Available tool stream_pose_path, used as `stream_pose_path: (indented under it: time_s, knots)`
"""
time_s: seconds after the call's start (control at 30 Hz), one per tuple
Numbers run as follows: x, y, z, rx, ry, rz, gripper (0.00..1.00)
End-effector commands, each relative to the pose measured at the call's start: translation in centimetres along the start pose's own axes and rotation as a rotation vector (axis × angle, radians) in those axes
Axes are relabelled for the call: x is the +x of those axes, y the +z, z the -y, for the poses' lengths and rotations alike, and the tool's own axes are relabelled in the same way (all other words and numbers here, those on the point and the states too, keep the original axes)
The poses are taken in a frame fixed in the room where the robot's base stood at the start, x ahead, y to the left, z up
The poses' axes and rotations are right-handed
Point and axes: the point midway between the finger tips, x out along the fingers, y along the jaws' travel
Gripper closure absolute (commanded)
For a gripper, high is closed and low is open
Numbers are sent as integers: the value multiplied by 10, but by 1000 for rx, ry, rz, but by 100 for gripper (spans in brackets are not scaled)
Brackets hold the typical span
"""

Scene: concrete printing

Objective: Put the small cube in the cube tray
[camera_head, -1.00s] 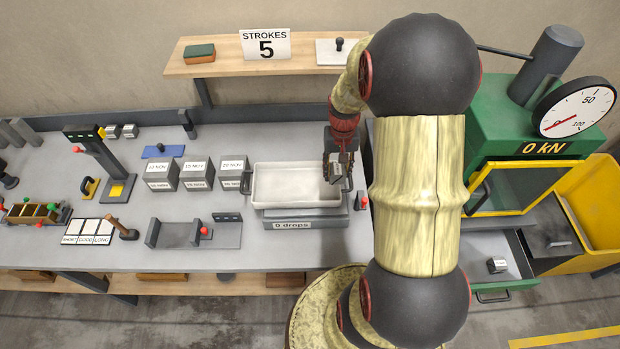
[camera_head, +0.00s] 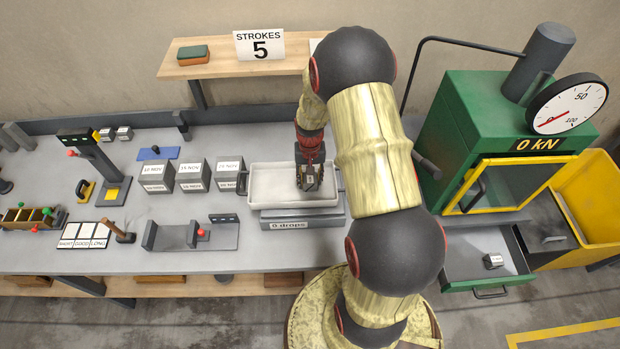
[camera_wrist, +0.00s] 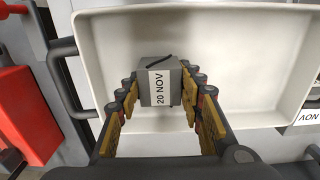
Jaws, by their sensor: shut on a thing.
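The small grey cube (camera_wrist: 160,82), labelled 20 NOV, is between my gripper's fingers. My gripper (camera_head: 311,184) is shut on it and points down over the right part of the white tray (camera_head: 272,184). In the wrist view my gripper (camera_wrist: 161,98) holds the cube between its yellow-padded fingers, with the tray (camera_wrist: 235,65) behind it. I cannot tell whether the cube touches the tray floor. The visible part of the tray is empty.
Larger dated cubes (camera_head: 192,176) stand left of the tray. The tray sits on a grey base (camera_head: 300,220) marked 0 drops. A green press (camera_head: 470,115) is at right, with another small cube (camera_head: 493,260) in an open drawer (camera_head: 462,268). A shelf (camera_head: 215,66) is behind.

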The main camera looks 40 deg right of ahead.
Motion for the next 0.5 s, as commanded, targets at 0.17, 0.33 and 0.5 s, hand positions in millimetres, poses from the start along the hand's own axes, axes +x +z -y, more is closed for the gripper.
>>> stream_pose_path:
  time_s: [0.17, 0.33, 0.5]
  knots:
    - [-1, -1, 0, 0, 0, -2, 98]
    - [2, 0, 0, 0, 0, -1, 61]
    - [2, 0, 0, 0, 0, -1, 51]
